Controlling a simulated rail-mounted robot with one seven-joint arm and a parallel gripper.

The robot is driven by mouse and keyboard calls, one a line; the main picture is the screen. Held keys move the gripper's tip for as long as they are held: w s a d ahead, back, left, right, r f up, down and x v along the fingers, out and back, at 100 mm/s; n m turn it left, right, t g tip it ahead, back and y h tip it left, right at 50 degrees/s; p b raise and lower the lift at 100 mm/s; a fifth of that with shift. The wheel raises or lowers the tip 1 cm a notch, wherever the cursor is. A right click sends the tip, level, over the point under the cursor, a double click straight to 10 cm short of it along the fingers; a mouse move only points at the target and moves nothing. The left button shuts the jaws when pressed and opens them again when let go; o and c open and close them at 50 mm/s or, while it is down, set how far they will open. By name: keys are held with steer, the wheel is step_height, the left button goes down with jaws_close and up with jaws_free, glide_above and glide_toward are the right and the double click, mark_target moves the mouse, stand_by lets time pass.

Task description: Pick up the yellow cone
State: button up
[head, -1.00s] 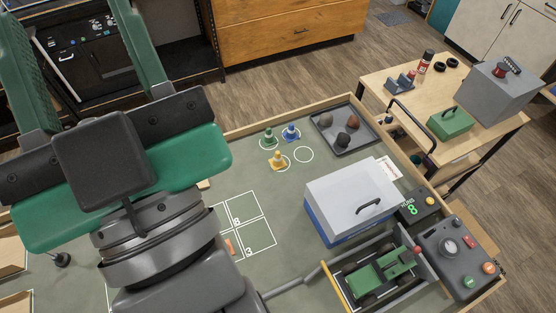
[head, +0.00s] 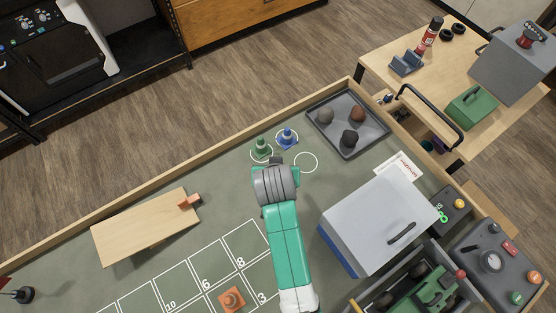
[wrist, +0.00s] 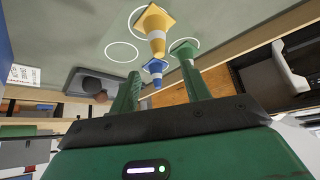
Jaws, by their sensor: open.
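The yellow cone (wrist: 156,27), with a white band, stands inside a white circle on the green mat in the wrist view, its tip pointing down in that picture. In the head view it is hidden behind my arm. My gripper (wrist: 160,68) is open and empty, its two green fingers pointing toward the cones. The yellow cone appears beyond the fingertips, apart from them. A blue cone (wrist: 154,68) shows between the fingers, and a green cone (wrist: 185,50) shows by the right finger. In the head view, the green cone (head: 262,147) and blue cone (head: 287,138) stand in circles.
A dark tray (head: 375,137) with several rocks lies right of the cones, beside an empty circle (head: 305,162). A grey-lidded box (head: 370,215) stands right of my arm. A wooden board (head: 145,227) and an orange cone (head: 231,298) are left. A wooden rim (head: 220,150) edges the table.

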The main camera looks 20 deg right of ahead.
steer(key=x, duration=0.7)
steer(key=shift+d+f, duration=0.1)
steer(key=shift+f, duration=0.2)
jaws_close()
